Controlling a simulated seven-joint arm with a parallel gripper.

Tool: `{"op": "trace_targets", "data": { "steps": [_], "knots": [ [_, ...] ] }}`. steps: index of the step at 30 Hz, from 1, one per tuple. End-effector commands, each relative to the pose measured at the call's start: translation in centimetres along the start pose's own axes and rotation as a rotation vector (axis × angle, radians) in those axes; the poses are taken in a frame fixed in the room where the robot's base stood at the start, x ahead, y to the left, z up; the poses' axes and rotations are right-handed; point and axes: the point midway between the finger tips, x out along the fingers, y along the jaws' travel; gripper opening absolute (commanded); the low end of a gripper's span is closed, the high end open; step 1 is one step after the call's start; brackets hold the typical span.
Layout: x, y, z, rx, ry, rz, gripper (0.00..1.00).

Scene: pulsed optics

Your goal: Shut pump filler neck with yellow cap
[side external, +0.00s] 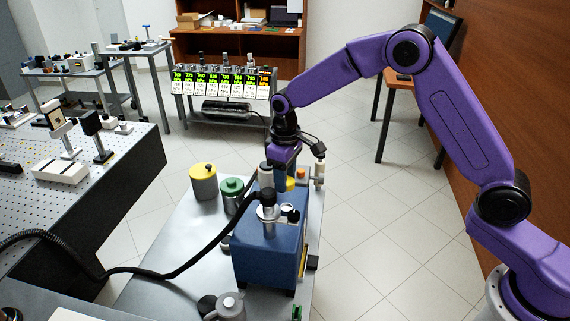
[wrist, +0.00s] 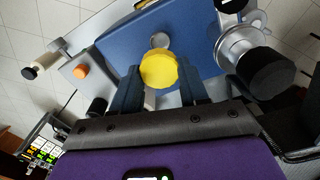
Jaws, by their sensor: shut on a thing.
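The yellow cap (wrist: 158,68) sits between the two dark blue fingers of my gripper (wrist: 158,80), which is shut on it. In the side external view only a sliver of the yellow cap (side external: 291,184) shows below my gripper (side external: 284,168), at the far end of the blue pump (side external: 268,256). The pump's blue top (wrist: 118,48) lies below the cap in the wrist view. A small round metal piece (wrist: 160,40) shows just beyond the cap; I cannot tell if it is the filler neck. The gap under the cap is hidden.
A metal port with a black hose fitting (side external: 268,202) rises from the pump, close to my gripper. A yellow-lidded can (side external: 203,182) and a green-lidded can (side external: 232,192) stand left of the pump. An orange cap (wrist: 81,71) lies at the left in the wrist view.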

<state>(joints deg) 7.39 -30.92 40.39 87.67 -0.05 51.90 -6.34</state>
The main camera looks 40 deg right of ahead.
Motion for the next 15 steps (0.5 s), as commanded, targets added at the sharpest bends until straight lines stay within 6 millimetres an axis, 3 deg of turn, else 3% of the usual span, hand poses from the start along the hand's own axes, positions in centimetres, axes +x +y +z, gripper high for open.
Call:
{"op": "trace_targets", "data": {
  "steps": [15],
  "knots": [
    [0.75, -0.08, 0.08, -0.002, -0.002, -0.001, 0.07]
  ]
}}
